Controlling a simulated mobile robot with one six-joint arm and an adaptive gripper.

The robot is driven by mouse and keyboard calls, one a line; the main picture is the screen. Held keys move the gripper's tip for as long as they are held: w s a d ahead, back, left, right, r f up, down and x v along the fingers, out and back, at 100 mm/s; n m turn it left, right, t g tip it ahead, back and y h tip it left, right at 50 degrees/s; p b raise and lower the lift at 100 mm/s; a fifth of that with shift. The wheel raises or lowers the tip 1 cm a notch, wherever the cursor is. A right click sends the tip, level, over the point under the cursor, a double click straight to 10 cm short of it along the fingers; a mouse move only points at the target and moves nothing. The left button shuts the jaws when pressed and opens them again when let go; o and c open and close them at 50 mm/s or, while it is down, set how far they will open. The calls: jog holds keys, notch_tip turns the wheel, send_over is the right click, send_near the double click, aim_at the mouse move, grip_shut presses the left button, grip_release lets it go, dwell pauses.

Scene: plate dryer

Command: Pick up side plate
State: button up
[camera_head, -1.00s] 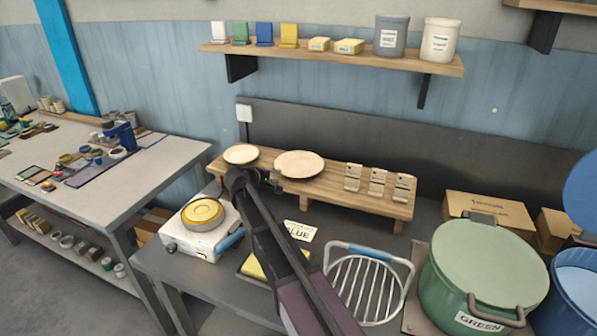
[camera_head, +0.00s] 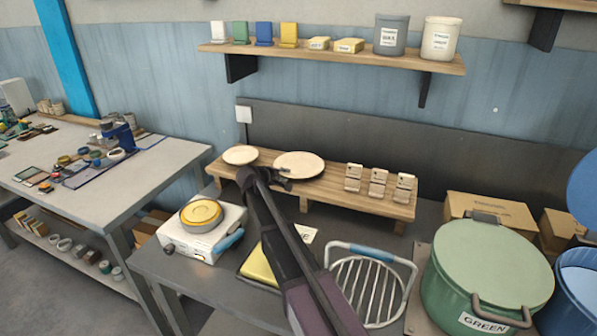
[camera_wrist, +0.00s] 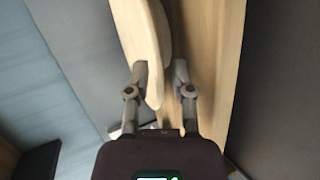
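Two pale round plates lie on the wooden riser: a smaller plate (camera_head: 240,155) on the left and a larger plate (camera_head: 299,166) on its right. No marking shows which one is the side plate. My gripper (camera_head: 287,180) is at the riser's front, with its fingers pointing right at the near left edge of the larger plate. In the wrist view, a plate rim (camera_wrist: 150,45), seen edge-on, lies between the two fingers of my gripper (camera_wrist: 160,75). The fingers stand apart, one on each side of the rim. Contact is hard to judge.
The wooden riser (camera_head: 335,194) also bears several small wooden blocks on its right. Below stand a white scale-like device (camera_head: 200,245), a wire rack (camera_head: 367,290) with a blue handle, and a green pot (camera_head: 485,270). A wall shelf (camera_head: 335,57) hangs above.

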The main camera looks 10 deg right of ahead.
jog(key=shift+w+d+f, duration=0.2)
jog(key=shift+d, duration=0.1)
dwell(0.4)
grip_shut()
